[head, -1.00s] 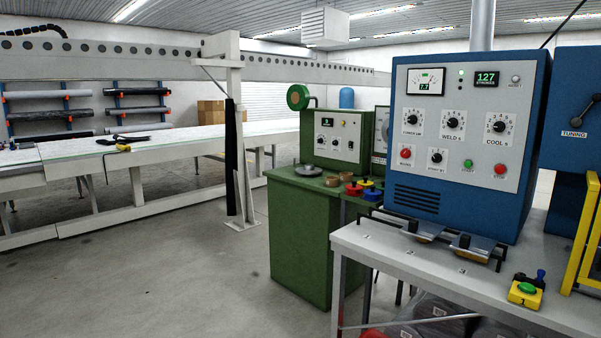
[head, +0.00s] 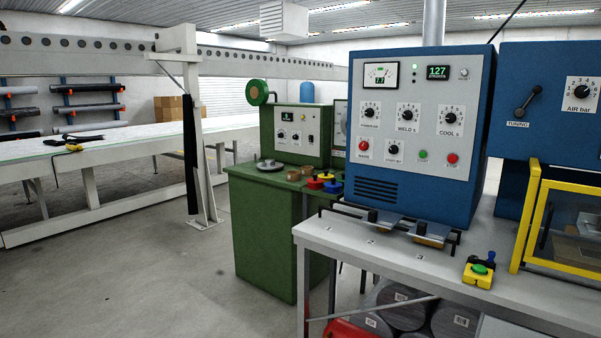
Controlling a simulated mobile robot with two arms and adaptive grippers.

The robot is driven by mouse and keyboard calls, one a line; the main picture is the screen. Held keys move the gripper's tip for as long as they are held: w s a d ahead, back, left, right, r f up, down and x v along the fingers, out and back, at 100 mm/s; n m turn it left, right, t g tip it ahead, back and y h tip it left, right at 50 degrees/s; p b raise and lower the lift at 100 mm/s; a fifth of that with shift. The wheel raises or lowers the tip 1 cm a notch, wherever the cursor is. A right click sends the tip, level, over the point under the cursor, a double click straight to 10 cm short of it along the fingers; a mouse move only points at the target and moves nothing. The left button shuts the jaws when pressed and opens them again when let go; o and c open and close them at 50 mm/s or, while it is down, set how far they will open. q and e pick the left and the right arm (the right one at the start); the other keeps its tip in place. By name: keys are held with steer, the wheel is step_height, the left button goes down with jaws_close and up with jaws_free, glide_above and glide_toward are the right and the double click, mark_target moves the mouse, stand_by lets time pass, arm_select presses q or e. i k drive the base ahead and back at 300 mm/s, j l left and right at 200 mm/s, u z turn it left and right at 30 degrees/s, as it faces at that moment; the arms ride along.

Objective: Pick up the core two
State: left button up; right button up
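Two short brown cylinders, which look like cardboard cores, stand on the green cabinet top: a nearer left one (head: 293,174) and a farther right one (head: 307,170). No label shows on them, so I cannot tell which is core two. A grey round dish (head: 268,164) lies to their left. Red (head: 315,183), yellow (head: 326,176) and blue (head: 334,187) round pieces sit to their right. Neither of my grippers is in view.
The green cabinet (head: 265,235) stands beyond a grey metal table (head: 345,237) holding a blue control box (head: 415,190) and a yellow-framed guard (head: 527,220). Dark rolls (head: 400,308) lie under the table. A long white bench (head: 110,150) runs at left. Floor in front-left is clear.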

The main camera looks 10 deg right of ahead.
mark_target(306, 170)
steer(key=u, duration=0.2)
steer(key=i+u, duration=0.2)
steer(key=i, duration=0.35)
steer(key=i+u, duration=0.25)
steer(key=i, duration=0.3)
steer(key=i+l+u, duration=0.2)
steer(key=i, duration=0.35)
steer(key=i+j, duration=0.15)
steer(key=i, duration=0.6)
steer(key=i+j, duration=0.1)
steer(key=i, duration=0.65)
steer(key=i+l+z, duration=0.2)
steer(key=i+z, duration=0.6)
steer(key=i, duration=0.2)
steer(key=i+z, duration=0.35)
steer(key=i, duration=0.15)
